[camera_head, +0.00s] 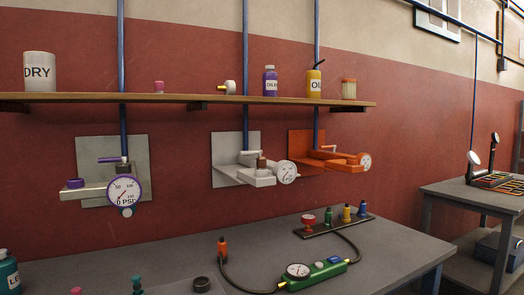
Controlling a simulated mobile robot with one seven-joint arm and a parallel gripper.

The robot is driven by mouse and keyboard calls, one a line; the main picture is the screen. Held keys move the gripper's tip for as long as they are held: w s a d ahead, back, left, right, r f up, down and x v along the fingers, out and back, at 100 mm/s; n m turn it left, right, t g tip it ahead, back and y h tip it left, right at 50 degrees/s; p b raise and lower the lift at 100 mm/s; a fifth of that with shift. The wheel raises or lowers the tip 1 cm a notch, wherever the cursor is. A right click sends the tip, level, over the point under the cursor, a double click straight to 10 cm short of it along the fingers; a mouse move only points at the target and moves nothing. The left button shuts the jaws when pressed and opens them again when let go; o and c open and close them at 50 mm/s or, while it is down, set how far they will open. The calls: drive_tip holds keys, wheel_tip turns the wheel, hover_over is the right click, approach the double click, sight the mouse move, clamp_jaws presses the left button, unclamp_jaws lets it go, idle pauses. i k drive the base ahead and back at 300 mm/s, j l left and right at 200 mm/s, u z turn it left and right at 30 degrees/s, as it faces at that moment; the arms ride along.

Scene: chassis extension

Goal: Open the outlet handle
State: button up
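Three valve units with levers are mounted on the red wall, and I cannot tell which lever is the outlet handle. The left unit has a purple lever (112,159), a purple knob (75,183) and a round pressure gauge (125,191) on a grey plate (92,146). The middle unit is whitish, with a pale lever (246,153) and a gauge (287,173). The right unit is orange, with an orange lever (329,150) and a gauge (366,161). The levers look roughly horizontal. My gripper is not in view.
A wooden shelf (180,98) above the units holds cans and bottles. On the grey workbench (180,255) below stand a green gauge device (315,275) with a hose, a dark rack (335,226) of coloured fittings and small bottles. Blue pipes run vertically. Another table (460,190) stands right.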

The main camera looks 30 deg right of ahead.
sight(260, 152)
drive_tip(key=i+l, duration=0.1)
drive_tip(key=l, duration=0.35)
drive_tip(key=i+l, duration=0.1)
drive_tip(key=l, duration=0.35)
drive_tip(key=i+l, duration=0.1)
drive_tip(key=l, duration=0.35)
drive_tip(key=i+l, duration=0.1)
drive_tip(key=l, duration=0.35)
drive_tip(key=i+l, duration=0.1)
drive_tip(key=l, duration=0.35)
